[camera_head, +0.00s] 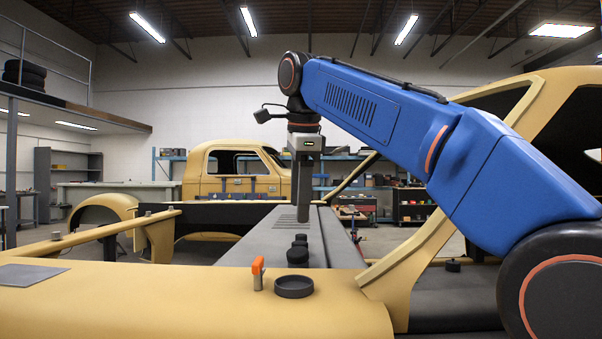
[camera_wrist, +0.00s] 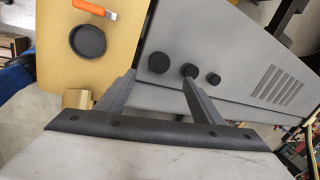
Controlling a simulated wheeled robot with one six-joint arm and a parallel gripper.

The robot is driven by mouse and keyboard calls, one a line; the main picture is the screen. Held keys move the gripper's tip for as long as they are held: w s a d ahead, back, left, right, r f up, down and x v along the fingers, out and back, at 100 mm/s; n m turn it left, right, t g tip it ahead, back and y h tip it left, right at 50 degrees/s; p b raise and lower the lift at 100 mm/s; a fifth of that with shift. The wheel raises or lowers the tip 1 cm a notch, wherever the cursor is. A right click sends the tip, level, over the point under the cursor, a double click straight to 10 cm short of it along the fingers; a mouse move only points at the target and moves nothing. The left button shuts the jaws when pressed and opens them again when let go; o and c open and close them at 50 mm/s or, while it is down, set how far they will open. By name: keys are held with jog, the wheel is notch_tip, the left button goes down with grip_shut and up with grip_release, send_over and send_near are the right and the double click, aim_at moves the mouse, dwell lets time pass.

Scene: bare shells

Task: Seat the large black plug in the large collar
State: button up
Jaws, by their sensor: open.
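The large black plug (camera_head: 298,255) is the nearest and widest of three round black plugs in a row on the grey panel. In the wrist view the large plug (camera_wrist: 159,62) shows between and just beyond my fingertips. The large collar (camera_head: 294,287), a shallow black ring, sits empty on the yellow body panel in front of the plugs. It also shows at upper left in the wrist view (camera_wrist: 87,41). My gripper (camera_head: 303,218) points down above the grey panel, behind the plugs in the head view. Its fingers (camera_wrist: 160,80) are spread with nothing between them.
Two smaller plugs (camera_wrist: 189,71) (camera_wrist: 213,79) stand close beside the large one. A vent grille (camera_wrist: 277,85) marks the grey panel. Another black knob (camera_head: 452,265) is at right. A grey plate (camera_head: 28,274) lies at left.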

jog(key=v, duration=0.6)
jog(key=shift+r, duration=0.1)
jog(key=shift+d, duration=0.1)
